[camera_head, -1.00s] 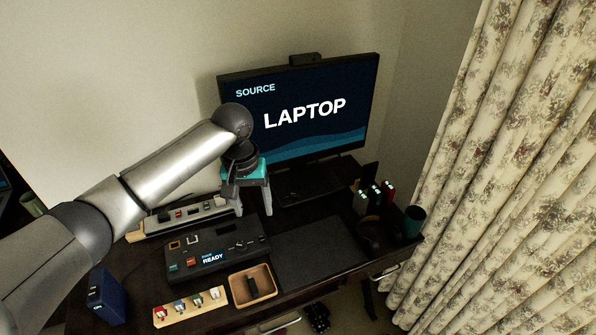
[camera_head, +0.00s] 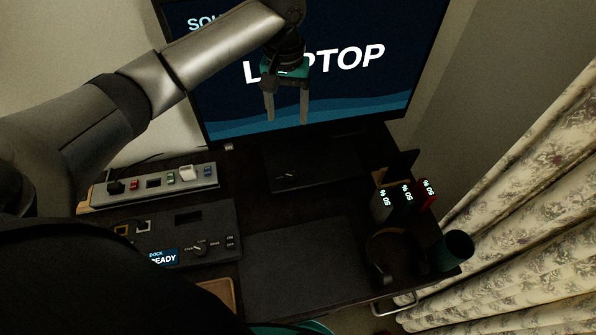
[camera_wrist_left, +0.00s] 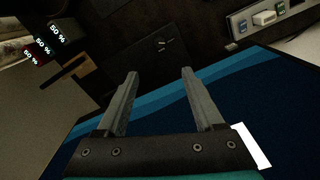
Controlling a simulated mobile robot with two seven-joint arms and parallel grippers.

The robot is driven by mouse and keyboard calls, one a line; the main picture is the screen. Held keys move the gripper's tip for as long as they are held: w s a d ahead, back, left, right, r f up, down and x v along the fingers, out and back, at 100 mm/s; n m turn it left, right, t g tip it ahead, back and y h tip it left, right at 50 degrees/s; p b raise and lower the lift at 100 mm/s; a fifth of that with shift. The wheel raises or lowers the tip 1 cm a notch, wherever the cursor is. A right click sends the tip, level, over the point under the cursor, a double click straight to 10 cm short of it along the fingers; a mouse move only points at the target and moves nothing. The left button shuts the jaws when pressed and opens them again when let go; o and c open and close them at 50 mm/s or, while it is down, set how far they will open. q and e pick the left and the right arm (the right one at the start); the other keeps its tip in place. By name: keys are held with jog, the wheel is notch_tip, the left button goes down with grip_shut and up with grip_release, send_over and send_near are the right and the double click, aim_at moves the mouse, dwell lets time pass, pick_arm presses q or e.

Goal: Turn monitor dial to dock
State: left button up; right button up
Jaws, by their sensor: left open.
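The monitor (camera_head: 350,90) shows "LAPTOP" under the word "SOURCE", partly covered by my left arm. A small dial (camera_head: 286,176) with a light mark sits on the dark base (camera_head: 325,170) in front of the screen. In the left wrist view the dial (camera_wrist_left: 161,45) shows beyond the fingertips, on the dark base panel. My left gripper (camera_head: 286,118) is open and empty, in front of the lower screen, with its fingers pointing down above the dial and apart from it. The left gripper (camera_wrist_left: 159,73) also shows in the wrist view. My right gripper is not in view.
A dock box (camera_head: 205,222) with a knob and a "READY" display sits left of a dark mat (camera_head: 300,265). A strip of switches (camera_head: 150,184) lies behind it. Battery-like blocks reading "50 %" (camera_head: 407,197) and a green cup (camera_head: 456,250) stand at right.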

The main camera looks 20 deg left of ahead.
pick_arm(q)
jog(key=b, duration=0.6)
send_over(291, 176)
notch_tip(291, 176, down, 8)
notch_tip(291, 176, down, 16)
jog(key=b, duration=0.6)
jog(key=shift+f, duration=0.2)
grip_shut()
